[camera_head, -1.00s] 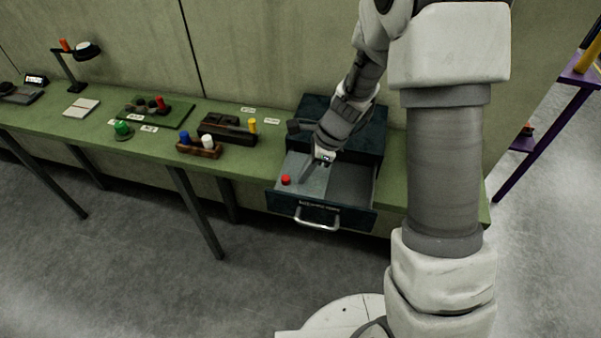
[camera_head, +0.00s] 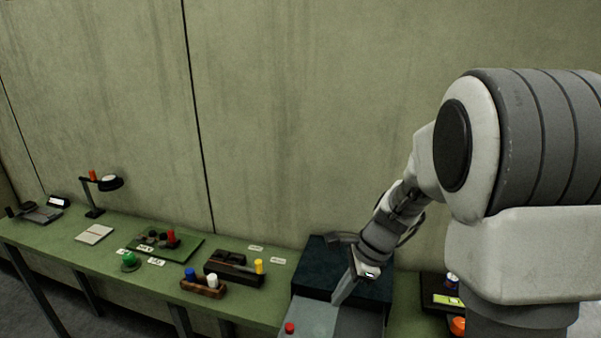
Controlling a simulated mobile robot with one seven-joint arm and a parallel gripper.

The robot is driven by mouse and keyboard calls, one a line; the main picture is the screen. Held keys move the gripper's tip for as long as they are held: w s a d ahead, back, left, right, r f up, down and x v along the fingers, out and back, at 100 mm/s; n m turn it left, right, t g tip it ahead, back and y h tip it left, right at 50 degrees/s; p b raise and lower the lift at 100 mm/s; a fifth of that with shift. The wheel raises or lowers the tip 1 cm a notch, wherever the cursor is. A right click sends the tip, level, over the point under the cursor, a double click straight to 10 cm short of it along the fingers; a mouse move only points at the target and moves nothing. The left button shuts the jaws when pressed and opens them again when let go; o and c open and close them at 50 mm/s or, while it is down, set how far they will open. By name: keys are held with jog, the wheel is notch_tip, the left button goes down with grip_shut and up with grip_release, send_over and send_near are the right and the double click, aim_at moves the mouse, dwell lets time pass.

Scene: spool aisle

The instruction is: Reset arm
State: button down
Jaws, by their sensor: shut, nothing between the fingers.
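My gripper (camera_head: 342,291) is shut and empty. It points down over the open drawer (camera_head: 350,325) of the dark cabinet (camera_head: 322,262) on the green bench (camera_head: 235,300). The drawer is cut off by the bottom edge of the camera_head view, so its front and handle are hidden. A red spool (camera_head: 290,328) sits in the drawer's left part, to the left of my gripper and apart from it. My arm comes in from the right and covers part of the cabinet.
A brown rack (camera_head: 203,287) holds blue and white spools. An orange object (camera_head: 458,326) lies right of the cabinet. The wall is close behind the bench.

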jog(key=s+d+r+n+t+h, duration=0.2)
jog(key=s+r+n, duration=0.6)
jog(key=s+n, duration=0.1)
jog(key=s+d+r+n+t+h, duration=0.2)
jog(key=s+r+n+t, duration=0.1)
jog(key=s+r+n, duration=0.5)
jog(key=shift+s+d+n, duration=0.2)
jog(key=shift+s+n, duration=0.4)
jog(key=shift+s, duration=0.15)
jog(key=shift+r, duration=0.1)
